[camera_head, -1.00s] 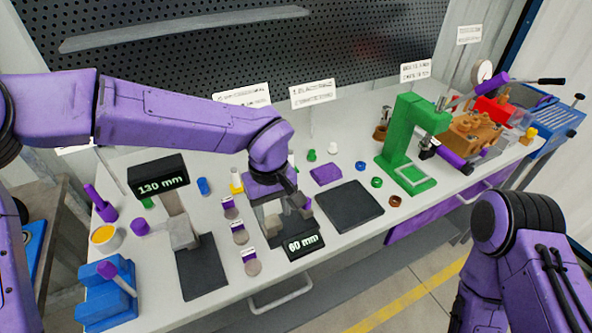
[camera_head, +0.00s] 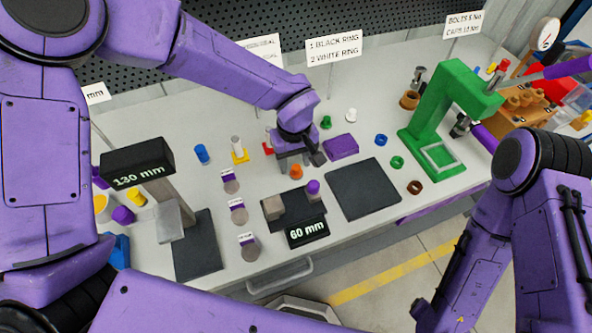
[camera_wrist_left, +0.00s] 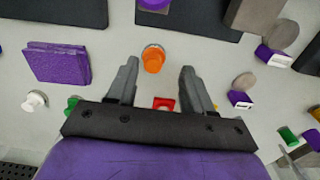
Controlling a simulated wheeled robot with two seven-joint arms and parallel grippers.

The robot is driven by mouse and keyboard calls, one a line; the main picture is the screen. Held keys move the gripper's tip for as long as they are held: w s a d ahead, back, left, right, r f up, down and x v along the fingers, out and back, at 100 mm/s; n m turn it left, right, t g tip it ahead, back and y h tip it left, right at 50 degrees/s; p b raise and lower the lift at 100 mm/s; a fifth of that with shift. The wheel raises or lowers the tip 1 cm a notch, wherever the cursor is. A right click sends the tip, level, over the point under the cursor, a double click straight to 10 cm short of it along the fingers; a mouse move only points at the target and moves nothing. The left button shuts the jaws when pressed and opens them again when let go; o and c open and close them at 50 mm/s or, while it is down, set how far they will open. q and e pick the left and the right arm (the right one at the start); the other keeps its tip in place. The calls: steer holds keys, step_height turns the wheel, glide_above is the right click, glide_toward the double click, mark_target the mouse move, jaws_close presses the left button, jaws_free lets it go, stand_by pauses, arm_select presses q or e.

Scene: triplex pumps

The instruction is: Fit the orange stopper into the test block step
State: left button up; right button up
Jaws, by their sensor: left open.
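The orange stopper (camera_head: 296,172) stands upright on the table behind the 60 mm station; it also shows in the left wrist view (camera_wrist_left: 153,61). My left gripper (camera_head: 295,164) points down over it, open and empty. In the left wrist view the fingers (camera_wrist_left: 157,78) are spread, with the stopper between and just beyond their tips. The grey-brown block (camera_head: 283,207) at the 60 mm station, perhaps the test block, stands just in front; a purple-topped stopper (camera_head: 313,188) sits at its right side. The block partly shows in the left wrist view (camera_wrist_left: 252,14). My right gripper is out of view.
A purple pad (camera_head: 341,147) and a dark mat (camera_head: 362,189) lie to the right. Labelled discs (camera_head: 231,184) line the left. The green press (camera_head: 436,125) stands at right. A red piece (camera_wrist_left: 163,103) lies close to the fingers.

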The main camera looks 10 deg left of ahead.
mark_target(296, 167)
arm_select(q)
steer(key=w+f, duration=0.2)
steer(key=f, duration=0.1)
steer(key=shift+d+f, duration=0.1)
steer(key=shift+f, duration=0.2)
steer(key=shift+s+r, duration=0.3)
steer(key=shift+s, duration=0.15)
steer(key=shift+c, duration=0.9)
steer(key=c, duration=0.6)
jaws_close()
